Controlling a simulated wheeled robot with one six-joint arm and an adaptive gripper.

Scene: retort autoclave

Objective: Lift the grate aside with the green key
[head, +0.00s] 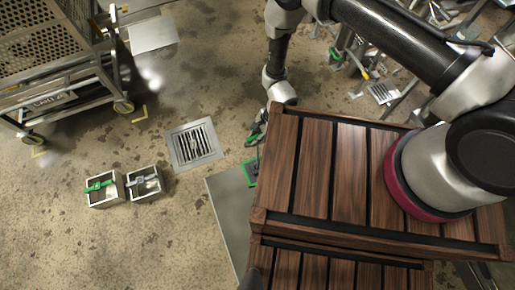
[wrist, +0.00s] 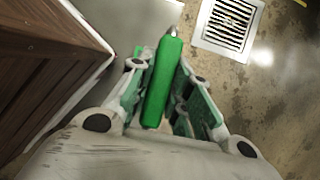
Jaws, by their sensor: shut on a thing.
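The floor grate (head: 194,145) is a slotted metal grille, flush in a square pale frame in the floor. It also shows at the top right of the wrist view (wrist: 230,24). My gripper (wrist: 163,85) is shut on the green key (wrist: 165,72), whose green handle lies between the fingers with a metal tip pointing away. In the head view my gripper (head: 257,137) is right of the grate, apart from it, beside the wooden crate-like body. The key is mostly hidden there.
Two small open boxes (head: 104,190) (head: 145,184) stand left of the grate, one with a green-handled item, one with a grey one. A wheeled cart (head: 60,70) is upper left.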

